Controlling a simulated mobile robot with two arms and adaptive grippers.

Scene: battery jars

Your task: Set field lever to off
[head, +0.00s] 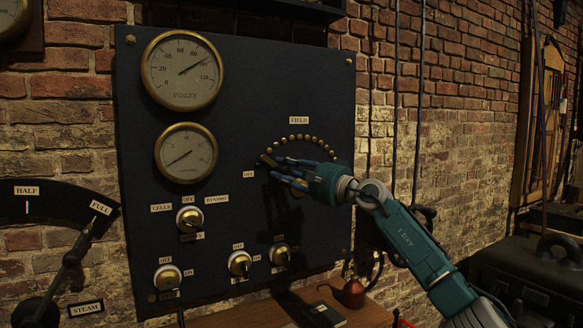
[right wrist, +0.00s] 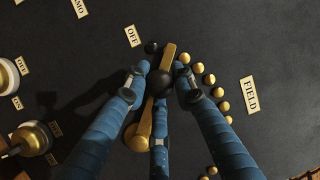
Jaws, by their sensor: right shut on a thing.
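The field lever (right wrist: 145,124) is a brass arm with a black ball knob (right wrist: 163,84), mounted on the dark panel. Its tip (right wrist: 169,52) lies near the OFF end of the arc of studs (head: 305,138), between a black stud (right wrist: 151,47) and a brass one. The field's OFF label (right wrist: 132,37) is just beyond the black stud; it also shows in the head view (head: 249,174). My right gripper (head: 272,168) is shut on the knob; in the right wrist view its blue fingers surround it (right wrist: 160,82). The fingers hide much of the lever in the head view. My left gripper is out of view.
The dark panel (head: 135,120) also carries a volts gauge (head: 182,70), a second gauge (head: 186,153) and several knobs, such as the cells/dynamo switch (head: 189,218), below. A steam lever (head: 68,265) stands at left. A small red-brown pot (head: 354,294) stands on the table below.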

